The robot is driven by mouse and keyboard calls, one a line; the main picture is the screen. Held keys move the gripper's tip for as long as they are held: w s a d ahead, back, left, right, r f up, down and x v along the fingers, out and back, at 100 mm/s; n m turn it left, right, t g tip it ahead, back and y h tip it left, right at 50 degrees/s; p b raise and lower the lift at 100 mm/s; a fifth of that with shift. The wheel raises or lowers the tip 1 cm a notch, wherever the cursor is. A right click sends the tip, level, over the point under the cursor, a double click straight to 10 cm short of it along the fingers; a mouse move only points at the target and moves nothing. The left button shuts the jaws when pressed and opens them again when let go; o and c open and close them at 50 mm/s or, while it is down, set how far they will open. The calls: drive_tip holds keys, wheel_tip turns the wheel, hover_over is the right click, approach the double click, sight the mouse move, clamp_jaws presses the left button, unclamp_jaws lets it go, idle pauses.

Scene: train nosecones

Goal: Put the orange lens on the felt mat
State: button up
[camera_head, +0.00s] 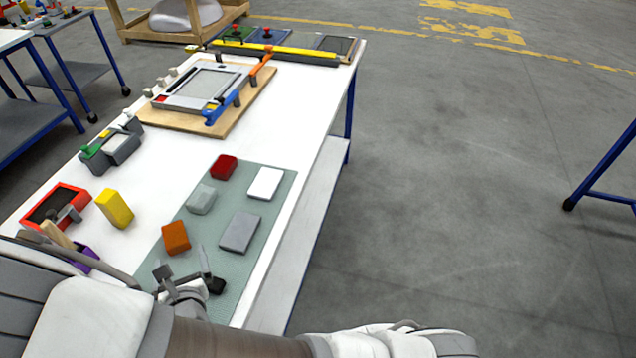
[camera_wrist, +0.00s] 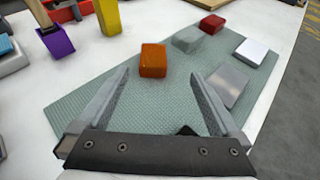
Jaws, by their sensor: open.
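The orange lens (camera_head: 176,237) is a small block resting on the grey-green felt mat (camera_head: 208,253), near the mat's left edge. It also shows in the wrist view (camera_wrist: 153,61), ahead of my gripper. My gripper (camera_head: 184,262) is open and empty over the near part of the mat, on the near side of the lens and apart from it. In the wrist view its two fingers (camera_wrist: 160,85) spread wide, with bare mat (camera_wrist: 160,110) between them and the lens just beyond the tips.
Other blocks are on the mat: red (camera_head: 223,167), clear grey (camera_head: 201,199), white (camera_head: 266,184) and grey (camera_head: 239,232). A yellow block (camera_head: 115,208), a purple piece (camera_wrist: 56,41) and a red tray (camera_head: 56,206) stand left. A wooden board (camera_head: 205,115) with a frame lies farther back.

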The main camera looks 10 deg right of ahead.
drive_tip(key=w+d+r+m+g+h, duration=0.1)
drive_tip(key=w+d+r+m+h, duration=0.35)
drive_tip(key=d+r+m, duration=0.35)
drive_tip(key=w+d+r+m+h, duration=0.3)
drive_tip(key=d+r+m+h, duration=0.25)
drive_tip(key=d, duration=0.55)
drive_tip(key=s+d+r+m+g+h, duration=0.1)
drive_tip(key=s+d+r+m+g, duration=0.2)
drive_tip(key=d+m, duration=0.3)
drive_tip(key=s+d+r+m+g, duration=0.25)
drive_tip(key=d+m, duration=0.25)
drive_tip(key=d, duration=0.3)
drive_tip(key=s+d+r+m+g+y, duration=0.1)
drive_tip(key=s+r+m+y, duration=0.6)
drive_tip(key=s+m, duration=0.5)
drive_tip(key=shift+s+d+r+m, duration=0.35)
drive_tip(key=shift+r+m, duration=0.65)
drive_tip(key=shift+m, duration=0.15)
